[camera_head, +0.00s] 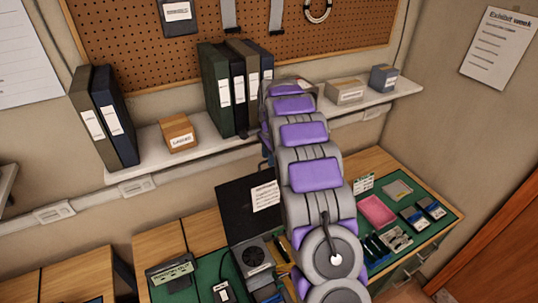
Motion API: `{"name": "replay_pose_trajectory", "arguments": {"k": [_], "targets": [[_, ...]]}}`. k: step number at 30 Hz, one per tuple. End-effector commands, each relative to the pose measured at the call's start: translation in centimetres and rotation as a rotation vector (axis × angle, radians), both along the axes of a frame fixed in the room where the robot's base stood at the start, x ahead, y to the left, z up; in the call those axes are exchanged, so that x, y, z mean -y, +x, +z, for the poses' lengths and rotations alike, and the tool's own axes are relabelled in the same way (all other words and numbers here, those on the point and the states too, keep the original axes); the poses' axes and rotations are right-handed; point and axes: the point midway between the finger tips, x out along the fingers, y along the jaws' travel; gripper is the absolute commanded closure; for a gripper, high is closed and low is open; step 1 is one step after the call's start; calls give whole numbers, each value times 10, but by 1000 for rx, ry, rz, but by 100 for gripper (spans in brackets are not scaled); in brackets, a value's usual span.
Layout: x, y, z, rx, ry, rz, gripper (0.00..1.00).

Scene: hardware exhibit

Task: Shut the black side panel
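The black side panel (238,207) stands raised and open behind an opened computer case (257,268) on the green-topped table. A white paper label (265,196) is on the panel's face. The case shows a fan and some coloured parts inside. My purple and grey arm crosses the middle of the view and hides the right part of the panel and case. My gripper is hidden behind the arm, so its state and its distance from the panel do not show.
A wall shelf (196,148) with binders (216,90) and small boxes (178,132) runs behind the table. A pink tray (377,211) and several small hardware parts lie right of my arm. A sign (171,270) and a small device (224,292) are left of the case.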

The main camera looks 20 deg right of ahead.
Motion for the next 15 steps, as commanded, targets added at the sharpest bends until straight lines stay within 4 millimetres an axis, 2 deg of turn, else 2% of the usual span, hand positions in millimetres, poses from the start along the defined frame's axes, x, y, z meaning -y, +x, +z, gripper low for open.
{"name": "replay_pose_trajectory", "arguments": {"k": [8,15], "targets": [[1,0,-1,0,0,0,64],[1,0,-1,0,0,0,86]]}}
